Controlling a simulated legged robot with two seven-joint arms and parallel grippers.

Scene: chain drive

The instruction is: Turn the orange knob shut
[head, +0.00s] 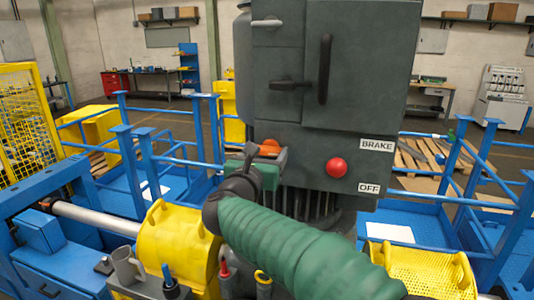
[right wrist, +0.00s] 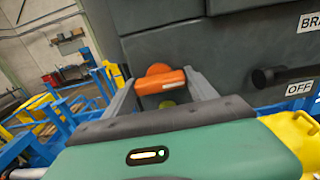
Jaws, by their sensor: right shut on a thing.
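The orange knob (head: 270,148) is at the lower left edge of the dark grey cabinet in the head view, partly hidden by my right gripper (head: 266,158). In the right wrist view the knob (right wrist: 160,82) shows an orange bar with a rounded orange part behind it. The two grey fingers of the right gripper (right wrist: 155,80) stand on either side of the bar and are shut on it. The knob's base is mostly hidden. My left gripper is not in view.
The grey cabinet (head: 345,80) has dark handles, a red button (head: 336,168) and BRAKE and OFF labels. A yellow guard (head: 178,248) lies left of my right arm, a yellow perforated cover (head: 425,270) to its right. Blue railings (head: 140,165) stand on both sides.

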